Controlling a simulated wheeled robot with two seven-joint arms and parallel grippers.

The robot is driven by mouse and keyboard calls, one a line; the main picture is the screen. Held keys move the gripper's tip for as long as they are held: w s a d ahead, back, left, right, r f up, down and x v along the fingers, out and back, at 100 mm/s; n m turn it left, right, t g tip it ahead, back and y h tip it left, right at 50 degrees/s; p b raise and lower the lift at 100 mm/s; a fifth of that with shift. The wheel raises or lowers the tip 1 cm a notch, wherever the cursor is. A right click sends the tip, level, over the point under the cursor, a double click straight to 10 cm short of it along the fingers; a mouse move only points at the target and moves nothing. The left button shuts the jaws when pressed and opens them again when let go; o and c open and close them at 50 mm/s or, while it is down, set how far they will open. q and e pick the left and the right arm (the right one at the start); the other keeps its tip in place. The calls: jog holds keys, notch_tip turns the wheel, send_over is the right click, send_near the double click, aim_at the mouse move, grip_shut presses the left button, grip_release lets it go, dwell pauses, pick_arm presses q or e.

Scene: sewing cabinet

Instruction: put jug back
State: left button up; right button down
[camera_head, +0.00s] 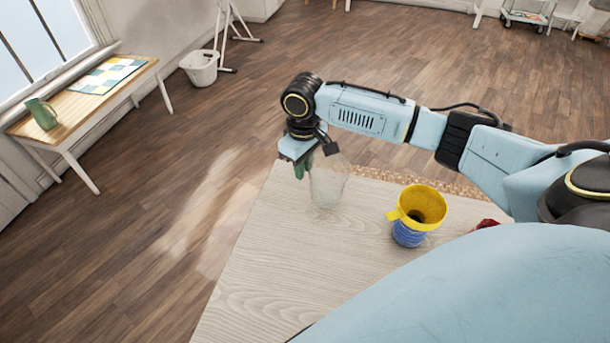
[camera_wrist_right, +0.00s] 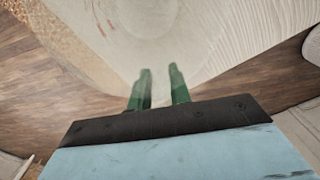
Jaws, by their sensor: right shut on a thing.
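A see-through, pale jug (camera_head: 328,183) appears at the far left corner of the pale wooden table (camera_head: 270,265). My right gripper (camera_head: 302,168) is at its left side, its green fingers shut on the jug. In the right wrist view the fingers (camera_wrist_right: 158,88) reach up to the jug's large see-through body (camera_wrist_right: 150,45). The grip point itself is hard to make out, and I cannot tell whether the jug's base touches the table. A green jug (camera_head: 41,113) stands upright on the side table by the window. My left gripper is not in view.
A yellow funnel-like piece (camera_head: 422,205) sits on a blue ribbed container (camera_head: 408,235) right of the see-through jug. The side table (camera_head: 75,115) also holds a checked cloth (camera_head: 108,75). The left front of my table is clear.

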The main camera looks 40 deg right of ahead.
notch_tip(320, 180, down, 3)
jog(key=shift+f+b, duration=0.15)
jog(key=shift+b, duration=0.2)
jog(key=shift+f, duration=0.25)
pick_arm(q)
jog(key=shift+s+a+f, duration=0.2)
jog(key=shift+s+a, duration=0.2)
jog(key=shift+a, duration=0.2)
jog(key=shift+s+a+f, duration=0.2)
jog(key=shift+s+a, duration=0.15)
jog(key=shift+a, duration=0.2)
pick_arm(e)
jog(key=c, duration=1.3)
grip_release()
jog(key=shift+f, duration=0.1)
notch_tip(320, 180, up, 12)
jog(key=shift+f+p, duration=0.2)
jog(key=shift+p, duration=1.05)
jog(key=shift+r, duration=0.35)
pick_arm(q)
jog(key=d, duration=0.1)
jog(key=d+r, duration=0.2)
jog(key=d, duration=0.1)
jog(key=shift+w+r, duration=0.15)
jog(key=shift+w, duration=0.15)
